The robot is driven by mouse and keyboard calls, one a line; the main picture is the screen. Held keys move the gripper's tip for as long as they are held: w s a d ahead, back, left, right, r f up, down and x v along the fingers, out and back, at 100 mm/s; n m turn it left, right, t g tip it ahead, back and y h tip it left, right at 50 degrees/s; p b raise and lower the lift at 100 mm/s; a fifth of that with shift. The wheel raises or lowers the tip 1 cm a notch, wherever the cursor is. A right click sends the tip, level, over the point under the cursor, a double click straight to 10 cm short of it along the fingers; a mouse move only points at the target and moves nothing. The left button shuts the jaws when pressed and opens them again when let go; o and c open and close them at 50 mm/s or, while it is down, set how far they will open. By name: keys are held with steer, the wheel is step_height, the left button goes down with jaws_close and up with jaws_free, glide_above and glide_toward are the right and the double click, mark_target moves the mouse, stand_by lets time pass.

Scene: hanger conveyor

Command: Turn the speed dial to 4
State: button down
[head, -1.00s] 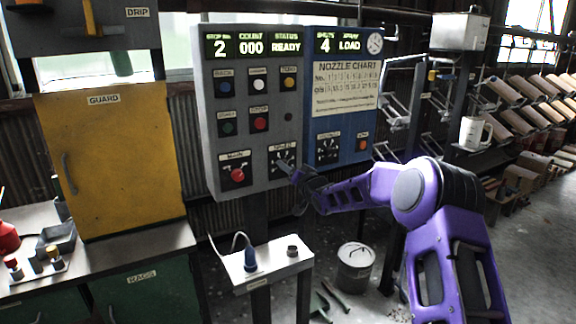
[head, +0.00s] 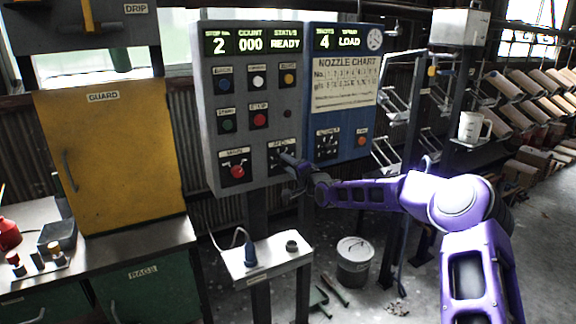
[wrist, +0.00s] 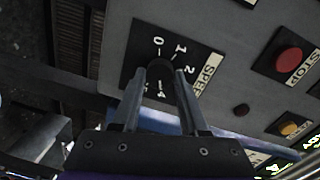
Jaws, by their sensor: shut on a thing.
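The speed dial (wrist: 160,72) is a dark round knob on a black plate marked SPEED on the grey control panel. In the wrist view the numbers 0, 1, 2 and 4 show around it; the 3 is not readable behind a finger. My gripper (wrist: 158,92) has one finger on each side of the knob and is shut on it. I cannot tell which number the knob points to. In the head view my gripper (head: 291,163) is at the speed dial's plate (head: 277,155) and covers part of it.
A red main switch (head: 237,171) is left of the dial, and another black dial (head: 327,145) is on the blue panel to the right. The stop button (wrist: 289,60) is near in the wrist view. A small white stand (head: 268,262) is below the panel.

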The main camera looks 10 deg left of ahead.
steer(key=shift+m, duration=0.3)
steer(key=shift+c, duration=2.2)
jaws_free()
steer(key=shift+s, duration=0.15)
steer(key=f+v, duration=0.1)
steer(key=v, duration=1.6)
steer(key=shift+r, duration=0.5)
steer(key=shift+s, duration=0.1)
